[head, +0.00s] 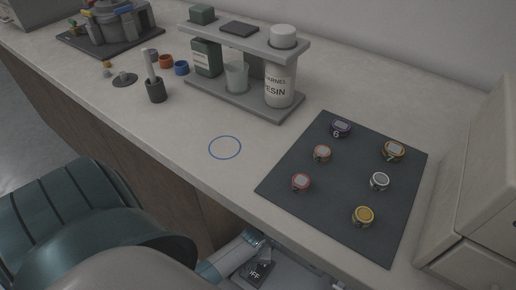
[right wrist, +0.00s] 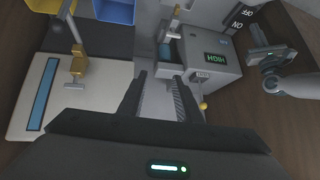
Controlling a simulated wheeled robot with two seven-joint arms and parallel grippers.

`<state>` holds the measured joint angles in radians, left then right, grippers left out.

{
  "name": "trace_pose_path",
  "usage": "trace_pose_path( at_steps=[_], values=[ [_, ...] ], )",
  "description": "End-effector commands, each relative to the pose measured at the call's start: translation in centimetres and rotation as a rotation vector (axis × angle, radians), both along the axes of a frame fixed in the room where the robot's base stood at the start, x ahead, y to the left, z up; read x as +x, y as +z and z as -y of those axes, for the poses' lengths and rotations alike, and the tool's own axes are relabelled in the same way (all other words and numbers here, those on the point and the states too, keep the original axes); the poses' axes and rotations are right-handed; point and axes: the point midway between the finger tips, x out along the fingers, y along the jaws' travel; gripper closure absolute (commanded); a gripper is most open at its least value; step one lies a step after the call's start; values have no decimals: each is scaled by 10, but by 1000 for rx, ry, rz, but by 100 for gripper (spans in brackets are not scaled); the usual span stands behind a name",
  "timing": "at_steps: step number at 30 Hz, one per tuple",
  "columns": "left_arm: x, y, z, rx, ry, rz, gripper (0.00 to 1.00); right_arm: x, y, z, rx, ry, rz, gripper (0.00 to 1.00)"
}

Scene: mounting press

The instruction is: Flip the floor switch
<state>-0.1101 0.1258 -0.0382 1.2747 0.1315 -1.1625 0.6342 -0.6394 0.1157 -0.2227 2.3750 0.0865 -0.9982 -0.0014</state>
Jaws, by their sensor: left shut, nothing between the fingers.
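The floor switch, a dark plate with an "OFF" label (head: 255,274), is low beyond the counter's front edge in the head view. Part of it is hidden. In the right wrist view the switch's OFF and ON lettering (right wrist: 242,16) shows at the top right. My left gripper (head: 258,247) is shut and empty, close above the switch plate; it also shows in the right wrist view (right wrist: 259,54). I cannot tell whether it touches the switch. My right gripper (right wrist: 160,84) has its fingers apart with nothing gripped, in front of a grey machine (right wrist: 205,58).
The machine has a "HIGH" display and a yellow-tipped lever (right wrist: 202,104). Blue and yellow bins (right wrist: 115,10) stand at the top left. A counter (head: 185,135) overhangs the switch. It carries a dark mat (head: 345,185) with several round pieces and a bottle rack (head: 235,97).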

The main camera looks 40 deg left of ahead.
Motion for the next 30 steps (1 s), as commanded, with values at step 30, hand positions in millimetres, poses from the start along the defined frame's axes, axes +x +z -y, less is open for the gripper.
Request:
trace_pose_path(
  at_steps=[30],
  values=[
    [0, 10, 5, -2, -31, 21, 100, -9, -6, 7, -20, -1, -63, 69]
  ],
)
